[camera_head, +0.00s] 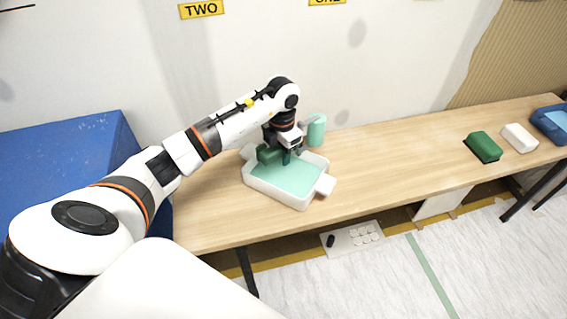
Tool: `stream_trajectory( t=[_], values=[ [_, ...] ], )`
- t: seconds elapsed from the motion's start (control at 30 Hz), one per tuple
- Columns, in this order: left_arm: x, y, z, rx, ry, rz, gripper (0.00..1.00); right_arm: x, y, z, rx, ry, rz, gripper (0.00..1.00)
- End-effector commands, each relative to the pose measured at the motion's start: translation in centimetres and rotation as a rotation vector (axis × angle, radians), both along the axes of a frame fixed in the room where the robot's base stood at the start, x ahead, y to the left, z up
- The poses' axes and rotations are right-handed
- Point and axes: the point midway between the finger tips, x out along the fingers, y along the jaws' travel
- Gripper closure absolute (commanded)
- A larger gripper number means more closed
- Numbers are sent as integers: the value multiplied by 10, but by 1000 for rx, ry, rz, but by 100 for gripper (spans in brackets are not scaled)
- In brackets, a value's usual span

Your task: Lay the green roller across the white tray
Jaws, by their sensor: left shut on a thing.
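The white tray (300,203) sits on the left part of the wooden table and has a pale green inside. The green roller (266,154) is at the tray's back left, partly hidden by my left gripper. My left gripper (287,155) is over the back of the tray, pointing down, and is shut on the green roller. I cannot tell whether the roller touches the tray. My right gripper is not in view.
A mint green cylinder (316,130) stands right behind the tray. A dark green block (484,147), a white block (519,138) and a blue tray (552,124) are at the table's right. The middle of the table (400,155) is clear. A blue box (60,165) is at left.

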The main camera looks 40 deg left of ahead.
Motion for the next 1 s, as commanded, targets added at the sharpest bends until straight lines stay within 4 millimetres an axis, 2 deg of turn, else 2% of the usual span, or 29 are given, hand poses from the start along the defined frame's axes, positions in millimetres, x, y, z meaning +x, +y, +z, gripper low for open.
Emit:
stream_trajectory(
  t=[0.17, 0.4, 0.8, 0.83, 0.93, 1.0],
  values=[
    [1, 0, -14, -2, -2, 1, 98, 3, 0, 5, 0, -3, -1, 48],
    [0, 0, -44, 0, -1, 1, 98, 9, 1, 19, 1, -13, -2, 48],
    [1, 0, -47, 0, -3, 1, 98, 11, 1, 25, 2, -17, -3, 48],
    [1, 0, -47, 0, -3, 1, 70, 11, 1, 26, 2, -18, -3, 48],
    [1, 0, -47, 0, -2, 1, 53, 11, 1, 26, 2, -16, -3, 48],
    [1, 0, -47, 0, -2, 0, 49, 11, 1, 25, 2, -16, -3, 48]
  ],
)
